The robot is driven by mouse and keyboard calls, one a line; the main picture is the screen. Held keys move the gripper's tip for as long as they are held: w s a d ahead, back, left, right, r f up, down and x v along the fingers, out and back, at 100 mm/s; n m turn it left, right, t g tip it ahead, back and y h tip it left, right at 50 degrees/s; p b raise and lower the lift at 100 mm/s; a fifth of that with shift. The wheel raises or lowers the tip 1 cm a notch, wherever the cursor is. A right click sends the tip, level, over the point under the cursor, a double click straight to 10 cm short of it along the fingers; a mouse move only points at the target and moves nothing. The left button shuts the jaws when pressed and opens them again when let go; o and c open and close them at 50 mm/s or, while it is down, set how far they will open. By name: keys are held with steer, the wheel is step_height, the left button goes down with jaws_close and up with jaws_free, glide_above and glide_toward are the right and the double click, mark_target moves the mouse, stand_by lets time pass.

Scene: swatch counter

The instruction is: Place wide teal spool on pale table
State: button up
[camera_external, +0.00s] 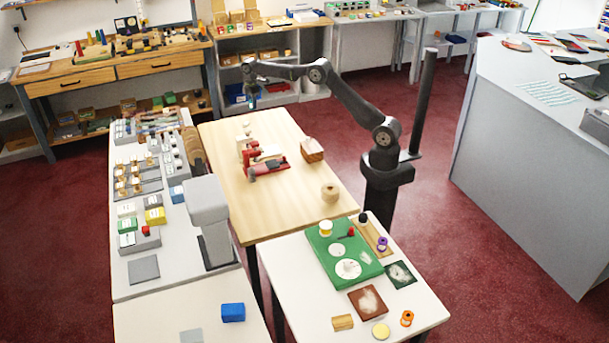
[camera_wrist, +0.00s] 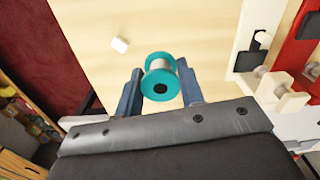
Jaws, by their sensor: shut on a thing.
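The wide teal spool (camera_wrist: 160,80) has teal flanges, a pale winding and a dark centre hole. My gripper (camera_wrist: 159,84) is shut on it, with one blue finger on each side. In the external view my gripper (camera_external: 252,97) hangs above the far left end of a pale wood table (camera_external: 275,212), with a bit of teal between its fingers. The spool is held clear of the tabletop (camera_wrist: 215,35). A white-topped table (camera_external: 290,265) stands at the near end of the wood table.
A red and white device (camera_external: 265,165), a wooden block (camera_external: 312,150), a round wooden piece (camera_external: 330,194) and a small white block (camera_wrist: 120,45) are on the wood table. A green board (camera_external: 325,265) and small spools occupy the near white table. The wood table's near left area is clear.

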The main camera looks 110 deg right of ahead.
steer(key=f, duration=0.4)
steer(key=shift+w+a+f, duration=0.1)
steer(key=shift+w+f, duration=0.1)
steer(key=shift+f, duration=0.15)
glide_toward(237, 134)
steer(key=a, duration=0.2)
steer(key=a+f, duration=0.1)
steer(key=a, duration=0.1)
steer(key=w+a+f, duration=0.1)
steer(key=a, duration=0.1)
steer(key=shift+w, duration=0.1)
steer(key=shift+f, duration=1.95)
steer(key=o, duration=1)
steer(key=shift+f, duration=0.15)
steer(key=shift+c, duration=0.2)
step_height(237, 134, up, 12)
